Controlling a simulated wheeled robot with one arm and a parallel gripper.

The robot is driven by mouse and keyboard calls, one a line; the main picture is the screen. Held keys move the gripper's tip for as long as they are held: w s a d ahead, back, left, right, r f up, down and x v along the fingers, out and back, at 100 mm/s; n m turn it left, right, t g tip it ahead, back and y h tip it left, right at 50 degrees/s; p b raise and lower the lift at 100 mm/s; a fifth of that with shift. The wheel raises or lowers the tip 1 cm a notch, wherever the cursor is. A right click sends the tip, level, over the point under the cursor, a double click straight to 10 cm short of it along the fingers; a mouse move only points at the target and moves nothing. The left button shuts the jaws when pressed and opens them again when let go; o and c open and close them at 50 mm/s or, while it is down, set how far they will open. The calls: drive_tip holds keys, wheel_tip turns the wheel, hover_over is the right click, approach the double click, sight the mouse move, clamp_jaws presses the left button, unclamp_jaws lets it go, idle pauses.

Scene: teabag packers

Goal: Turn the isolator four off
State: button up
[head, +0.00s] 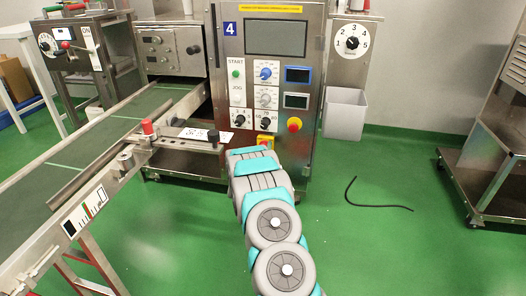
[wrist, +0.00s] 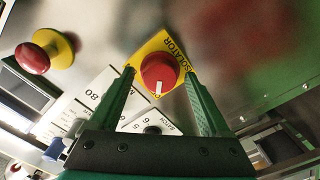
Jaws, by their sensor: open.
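The isolator is a red rotary knob (wrist: 158,72) with a white mark, on a yellow plate (wrist: 181,46) lettered ISOLATOR. The wrist view is rolled, and the white mark points toward the bottom of that picture. My gripper (wrist: 159,76) is open, with one green finger on each side of the knob. I cannot tell whether the fingers touch it. In the head view a bit of the yellow plate (head: 267,139) shows low on the steel machine panel marked 4 (head: 229,29). My arm hides the gripper there.
A red emergency stop button (head: 294,125) sits just right of and above the isolator; it also shows in the wrist view (wrist: 33,57). Several dials are above. A conveyor (head: 95,139) runs at the left. A black hose (head: 377,206) lies on the open green floor at right.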

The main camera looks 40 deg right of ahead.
drive_tip(key=v, duration=0.7)
drive_tip(key=shift+s+a, duration=0.15)
drive_tip(key=shift+s, duration=0.05)
idle(0.4)
